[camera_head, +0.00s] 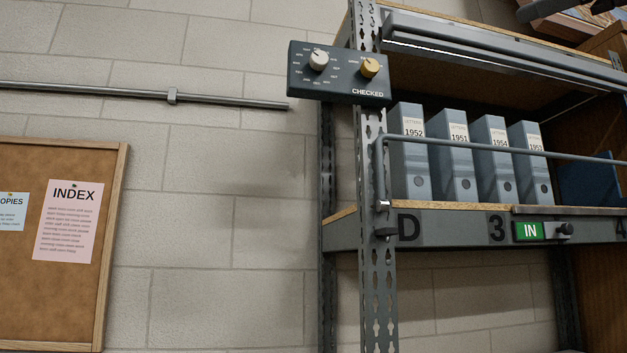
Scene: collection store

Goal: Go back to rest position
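Neither of my grippers shows in the head view, and no part of my arms can be made out for sure. A steel shelf rack (378,290) stands at the right. On its middle shelf several blue-grey box files (452,160) stand upright in a row, with year labels such as 1952, 1951 and 1954. A thin grey retaining bar (470,146) runs across in front of them. The shelf edge (450,231) carries the marks D and 3 and a green IN slider sign (530,231).
A dark CHECKED dial box (340,73) with a white and a yellow knob is on the rack's left post. A cork board (115,210) with an INDEX sheet (70,222) hangs at the left. A conduit (100,91) runs along the block wall. A dark blue item (590,180) lies right of the files.

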